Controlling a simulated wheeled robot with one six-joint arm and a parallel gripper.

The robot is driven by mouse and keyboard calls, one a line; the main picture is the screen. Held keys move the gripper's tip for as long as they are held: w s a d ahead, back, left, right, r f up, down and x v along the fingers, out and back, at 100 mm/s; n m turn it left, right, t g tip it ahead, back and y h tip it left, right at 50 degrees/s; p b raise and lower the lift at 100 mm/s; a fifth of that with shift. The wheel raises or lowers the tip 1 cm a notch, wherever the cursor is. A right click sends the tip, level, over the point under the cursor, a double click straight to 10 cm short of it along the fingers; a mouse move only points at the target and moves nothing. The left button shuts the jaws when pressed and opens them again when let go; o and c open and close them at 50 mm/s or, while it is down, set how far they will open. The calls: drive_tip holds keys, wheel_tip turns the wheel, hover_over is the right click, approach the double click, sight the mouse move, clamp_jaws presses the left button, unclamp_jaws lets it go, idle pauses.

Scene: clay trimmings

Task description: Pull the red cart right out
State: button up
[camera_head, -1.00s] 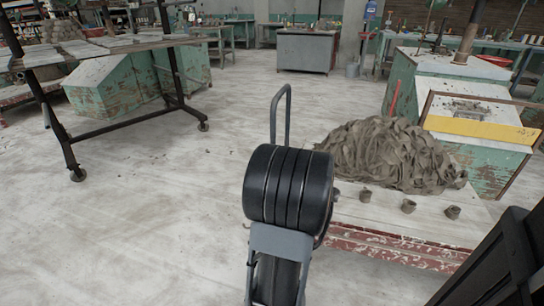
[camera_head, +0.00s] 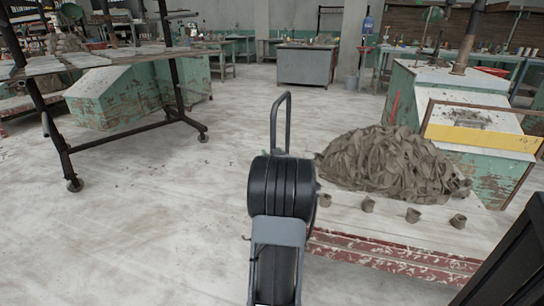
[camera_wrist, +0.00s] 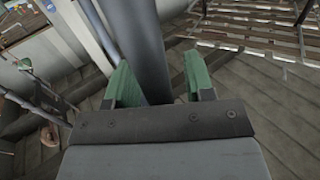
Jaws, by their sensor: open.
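The red cart (camera_head: 395,252) is a low platform with a pale top and chipped red edge, right of centre in the head view. It bears a heap of brown clay trimmings (camera_head: 385,165) and several small clay pots along its near edge. A grey tubular handle loop (camera_head: 288,115) stands upright near its left end; my arm hides its foot. My gripper (camera_wrist: 157,62) is open, its two green fingers on either side of a dark grey post (camera_wrist: 145,35), apparently this handle. Whether they touch it is unclear. In the head view only a bit of green fingertip shows.
A green kiln-like box (camera_head: 450,88) with a yellow strip stands right behind the cart. A dark wheeled rack (camera_head: 120,142) stands at the left. A dark panel (camera_head: 515,265) fills the lower right corner. The pale floor left of the cart is clear.

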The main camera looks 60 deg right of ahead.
drive_tip(key=shift+c, duration=0.5)
clamp_jaws()
